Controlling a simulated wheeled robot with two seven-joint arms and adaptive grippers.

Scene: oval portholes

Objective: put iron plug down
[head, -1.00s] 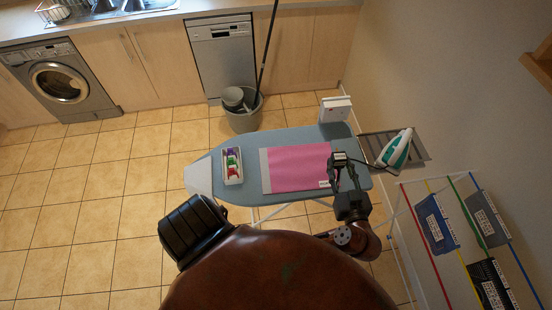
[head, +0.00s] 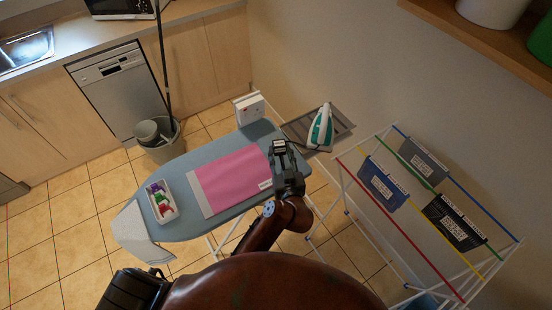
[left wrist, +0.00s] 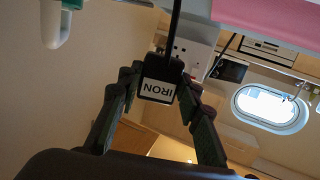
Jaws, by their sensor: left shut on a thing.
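The iron plug (head: 279,146) is a black block with a white label. In the left wrist view the plug (left wrist: 158,82) reads IRON, upside down, with a dark cord running up from it. My left gripper (head: 283,158) is shut on the plug, over the right end of the ironing board (head: 188,228). In the left wrist view a finger (left wrist: 158,95) stands on each side of it. The iron (head: 320,128), white and teal, stands on a grey rack beyond the board's right end. A white socket box (head: 249,109) stands at the board's far edge. My right gripper is out of view.
A pink cloth (head: 235,178) and a tray of coloured items (head: 162,201) lie on the board. A drying rack (head: 350,172) with hanging cloths stands at right. A bucket (head: 160,147) with a mop stands behind. Open tiled floor lies at left.

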